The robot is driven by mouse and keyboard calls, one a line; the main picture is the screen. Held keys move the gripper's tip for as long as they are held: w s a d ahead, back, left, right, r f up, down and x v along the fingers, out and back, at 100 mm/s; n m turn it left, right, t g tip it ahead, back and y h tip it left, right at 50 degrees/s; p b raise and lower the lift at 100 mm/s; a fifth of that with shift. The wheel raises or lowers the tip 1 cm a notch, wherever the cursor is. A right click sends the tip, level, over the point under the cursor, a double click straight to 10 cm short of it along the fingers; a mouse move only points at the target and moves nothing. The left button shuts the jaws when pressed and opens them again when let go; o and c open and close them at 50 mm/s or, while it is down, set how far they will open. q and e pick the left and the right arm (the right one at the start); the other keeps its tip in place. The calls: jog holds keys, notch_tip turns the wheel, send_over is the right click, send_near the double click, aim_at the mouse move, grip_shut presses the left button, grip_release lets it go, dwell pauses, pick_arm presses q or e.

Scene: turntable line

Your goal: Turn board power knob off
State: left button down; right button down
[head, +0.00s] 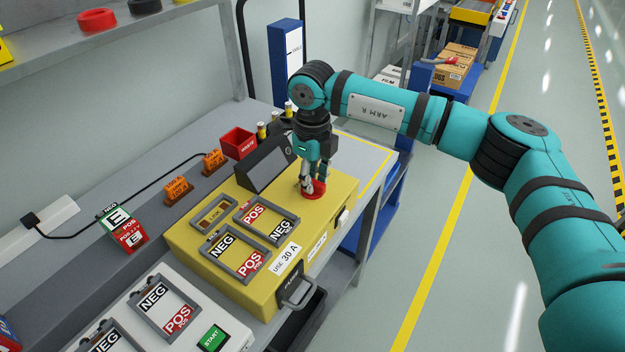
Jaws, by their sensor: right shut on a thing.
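A red power knob (314,195) sits on the top of the yellow board box (178,239), near its right end. My right gripper (312,186) points down over the knob, its fingertips at the knob and shut on it. The fingers hide part of the knob, and I cannot read its setting. The yellow box also carries frames marked NEG and POS and a label reading USE 30 A. My left gripper is not in view.
A dark sloped panel (266,164) stands just behind the knob, with a red bin (238,143) beyond. A white box with a green START button (213,338) is in front. Orange blocks (177,190) lie along the back. The floor on the right is clear.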

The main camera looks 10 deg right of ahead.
jog(key=shift+r, duration=0.1)
jog(key=c, duration=1.3)
grip_release()
jog(key=shift+o, duration=0.2)
notch_tip(320, 180, up, 12)
